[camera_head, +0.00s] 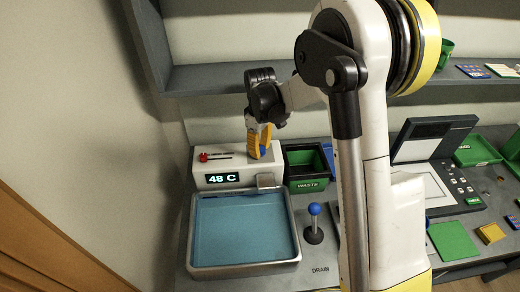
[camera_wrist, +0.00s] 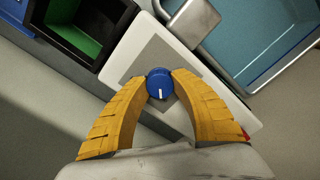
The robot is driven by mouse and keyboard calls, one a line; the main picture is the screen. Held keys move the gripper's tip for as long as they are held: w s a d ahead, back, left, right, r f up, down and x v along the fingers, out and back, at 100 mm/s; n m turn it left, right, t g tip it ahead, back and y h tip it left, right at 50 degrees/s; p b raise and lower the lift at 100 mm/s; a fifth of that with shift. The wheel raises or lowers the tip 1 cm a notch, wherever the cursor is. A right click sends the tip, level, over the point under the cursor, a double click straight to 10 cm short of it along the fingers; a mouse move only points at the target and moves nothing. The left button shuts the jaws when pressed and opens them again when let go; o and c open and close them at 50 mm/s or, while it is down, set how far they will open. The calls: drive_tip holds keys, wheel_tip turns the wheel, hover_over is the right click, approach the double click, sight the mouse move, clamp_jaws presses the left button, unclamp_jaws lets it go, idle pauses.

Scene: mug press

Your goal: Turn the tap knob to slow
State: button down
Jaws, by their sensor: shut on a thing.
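The tap knob (camera_wrist: 159,84) is a blue round knob with a white mark line, seen in the wrist view on a grey panel on top of a white box. My gripper (camera_wrist: 160,88) has its yellow fingers on both sides of the knob, shut on it. The knob's white line points toward the palm in the wrist view. In the head view my gripper (camera_head: 258,152) points down at the right end of the white box (camera_head: 205,178), and the knob is mostly hidden by the fingers. No slow label can be read.
The box has a red slider (camera_head: 204,157) and a display (camera_head: 222,178) reading 48 C. A metal basin of blue water (camera_head: 245,228) stands in front. A black and green waste bin (camera_head: 308,163) is to the right, and a blue-topped drain lever (camera_head: 314,210) stands beside the basin.

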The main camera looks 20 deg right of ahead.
sight(260, 149)
drive_tip(key=m+b, duration=0.1)
drive_tip(key=m, duration=0.3)
drive_tip(key=shift+f, duration=0.1)
drive_tip(key=shift+m+b, duration=0.75)
drive_tip(key=shift+m, duration=1.55)
drive_tip(key=c, duration=1)
unclamp_jaws()
wheel_tip(260, 149, up, 12)
drive_tip(key=shift+r, duration=0.1)
